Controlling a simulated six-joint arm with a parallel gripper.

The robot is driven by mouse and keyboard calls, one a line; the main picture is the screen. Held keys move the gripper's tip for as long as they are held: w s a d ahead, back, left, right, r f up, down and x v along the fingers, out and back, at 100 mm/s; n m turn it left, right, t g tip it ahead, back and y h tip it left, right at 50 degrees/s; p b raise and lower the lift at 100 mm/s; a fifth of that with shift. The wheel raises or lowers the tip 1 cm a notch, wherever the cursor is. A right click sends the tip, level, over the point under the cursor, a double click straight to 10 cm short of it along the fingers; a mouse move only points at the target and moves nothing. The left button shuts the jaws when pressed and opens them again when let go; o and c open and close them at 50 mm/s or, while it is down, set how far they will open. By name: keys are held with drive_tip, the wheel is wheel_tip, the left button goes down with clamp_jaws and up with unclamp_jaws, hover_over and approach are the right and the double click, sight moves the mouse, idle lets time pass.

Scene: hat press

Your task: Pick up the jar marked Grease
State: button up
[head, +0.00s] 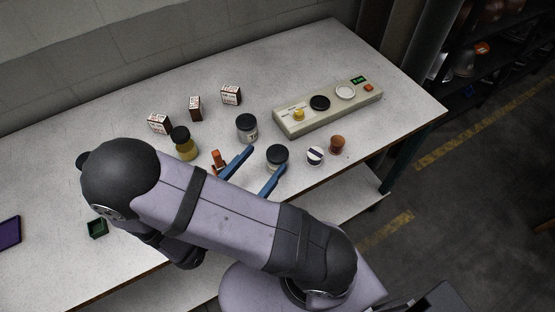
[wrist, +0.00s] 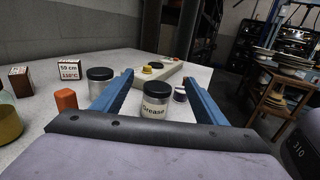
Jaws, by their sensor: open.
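The Grease jar (wrist: 156,106) is a clear jar with a black lid and a cream label reading "Grease". It stands upright on the table, between and ahead of my open blue fingers in the wrist view. In the head view the jar (head: 277,158) stands near the tip of the right finger. My gripper (head: 262,165) is open and empty, low over the table; it also shows in the wrist view (wrist: 158,92). Whether a finger touches the jar I cannot tell.
A similar black-lidded jar (head: 247,128) stands beyond the left finger. An orange object (head: 217,159), a yellow jar (head: 185,146), a small dark-topped container (head: 315,156) and a brown pot (head: 337,144) stand nearby. A control panel (head: 328,107) lies behind.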

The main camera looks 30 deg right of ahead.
sight(279, 157)
drive_tip(key=f, duration=0.3)
drive_tip(key=d+f, duration=0.1)
drive_tip(key=f, duration=0.1)
drive_tip(key=shift+w+f, duration=0.1)
drive_tip(key=shift+f, duration=0.2)
drive_tip(key=shift+w+d, duration=0.25)
drive_tip(key=shift+d, duration=0.05)
drive_tip(key=shift+d+p, duration=0.1)
drive_tip(key=shift+p, duration=0.2)
drive_tip(key=shift+p+x, duration=0.8)
drive_tip(key=shift+x, duration=2.05)
drive_tip(key=c, duration=1.2)
